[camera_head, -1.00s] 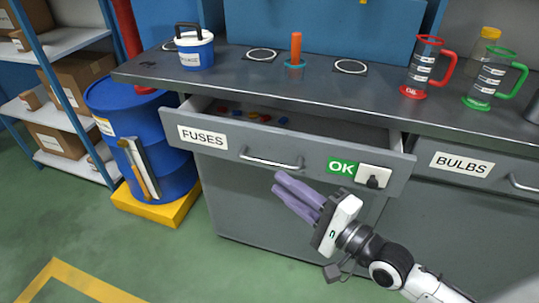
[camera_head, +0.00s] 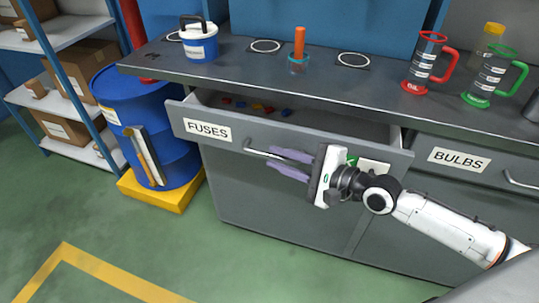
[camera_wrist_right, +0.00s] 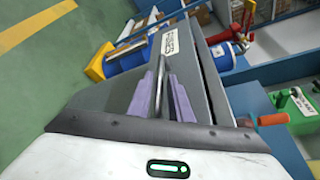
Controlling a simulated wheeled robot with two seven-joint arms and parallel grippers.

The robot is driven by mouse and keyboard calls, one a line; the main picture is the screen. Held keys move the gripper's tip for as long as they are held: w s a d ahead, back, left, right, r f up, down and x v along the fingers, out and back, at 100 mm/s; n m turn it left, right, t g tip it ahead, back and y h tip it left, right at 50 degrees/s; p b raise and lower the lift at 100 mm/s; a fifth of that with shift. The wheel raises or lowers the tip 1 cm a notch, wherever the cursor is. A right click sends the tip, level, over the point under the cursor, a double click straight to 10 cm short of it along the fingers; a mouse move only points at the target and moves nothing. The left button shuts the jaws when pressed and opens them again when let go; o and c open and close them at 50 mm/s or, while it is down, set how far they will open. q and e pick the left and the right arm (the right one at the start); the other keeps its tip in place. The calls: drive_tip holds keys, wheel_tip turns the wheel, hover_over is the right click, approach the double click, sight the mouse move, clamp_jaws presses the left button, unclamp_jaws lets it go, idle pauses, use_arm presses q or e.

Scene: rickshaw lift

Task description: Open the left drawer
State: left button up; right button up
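The left drawer, labelled FUSES (camera_head: 207,130), stands partly open, with small coloured pieces (camera_head: 258,107) visible inside. Its bar handle (camera_head: 256,153) runs across the drawer front. My right gripper (camera_head: 284,164) is at this handle, one finger above the bar and one below. In the right wrist view, the handle (camera_wrist_right: 159,72) lies between the two purple fingers of the right gripper (camera_wrist_right: 163,95), with narrow gaps beside it, so the gripper looks open around it. The gripper covers much of the green OK label on the drawer front. My left gripper is out of view.
The BULBS drawer (camera_head: 460,161) is shut at right. The worktop (camera_head: 225,74) holds a white-blue pot (camera_head: 199,44), an orange-handled tool (camera_head: 299,48) and red (camera_head: 423,62) and green (camera_head: 488,78) jugs. A blue barrel (camera_head: 122,92) stands left. The floor in front is clear.

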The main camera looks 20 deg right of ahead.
sight(274, 157)
drive_tip(key=shift+x, duration=1.6)
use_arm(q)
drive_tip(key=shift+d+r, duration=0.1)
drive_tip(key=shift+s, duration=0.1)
use_arm(e)
clamp_jaws()
